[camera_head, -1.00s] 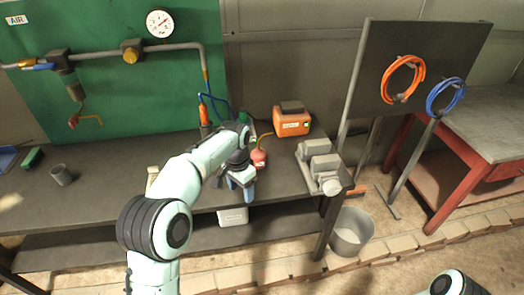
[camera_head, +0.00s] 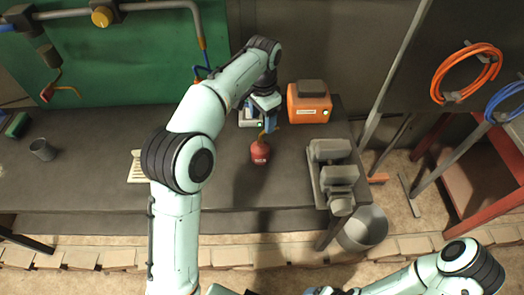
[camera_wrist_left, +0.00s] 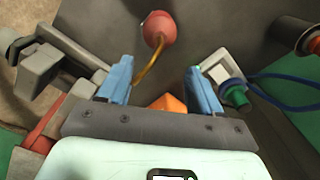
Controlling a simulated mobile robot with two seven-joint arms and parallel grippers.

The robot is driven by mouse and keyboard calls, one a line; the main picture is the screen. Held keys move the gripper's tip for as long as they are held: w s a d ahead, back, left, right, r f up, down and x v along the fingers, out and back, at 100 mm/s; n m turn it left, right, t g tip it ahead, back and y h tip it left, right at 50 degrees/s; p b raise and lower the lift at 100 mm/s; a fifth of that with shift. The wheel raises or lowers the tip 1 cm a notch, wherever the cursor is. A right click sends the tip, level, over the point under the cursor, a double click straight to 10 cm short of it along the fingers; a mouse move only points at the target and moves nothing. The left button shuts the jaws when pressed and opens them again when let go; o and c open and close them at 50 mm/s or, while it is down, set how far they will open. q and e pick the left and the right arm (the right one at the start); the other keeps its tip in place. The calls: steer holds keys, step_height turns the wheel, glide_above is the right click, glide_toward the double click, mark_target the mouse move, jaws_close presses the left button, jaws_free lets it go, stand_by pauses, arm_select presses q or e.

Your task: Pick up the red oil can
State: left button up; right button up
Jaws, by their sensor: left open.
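The red oil can (camera_head: 260,153) stands upright on the dark workbench (camera_head: 215,180), with a thin yellowish spout rising from it. My left gripper (camera_head: 261,120) is open just behind and above the can in the head view, near the spout. In the left wrist view the open blue fingers (camera_wrist_left: 157,82) frame the spout, while the can's red body (camera_wrist_left: 159,28) lies beyond them at the top. Nothing is held. My right arm comes in at the bottom right, and blue parts of its gripper (camera_head: 321,291) just show at the bottom edge, mostly cut off.
An orange box (camera_head: 309,104) stands behind the can to the right. A grey machine (camera_head: 333,176) sits at the bench's right end, with a bucket (camera_head: 363,229) on the floor below. A grey cup (camera_head: 42,150) stands at left. Bench in front of the can is clear.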

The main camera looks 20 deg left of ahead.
mark_target(261, 134)
arm_select(q)
step_height(261, 134, down, 4)
steer(key=shift+s+r, duration=0.15)
steer(key=shift+r, duration=0.1)
steer(key=shift+w+f+b, duration=0.2)
steer(key=shift+f+b, duration=0.15)
steer(key=shift+f, duration=0.2)
steer(key=f, duration=0.2)
steer(key=s+f+b, duration=0.1)
steer(key=f, duration=0.1)
steer(key=shift+a+f, duration=0.1)
steer(key=shift+w+f, duration=0.15)
steer(key=shift+f, duration=0.25)
arm_select(e)
steer(key=s+f, duration=0.2)
steer(key=f, duration=0.1)
arm_select(q)
jaws_close()
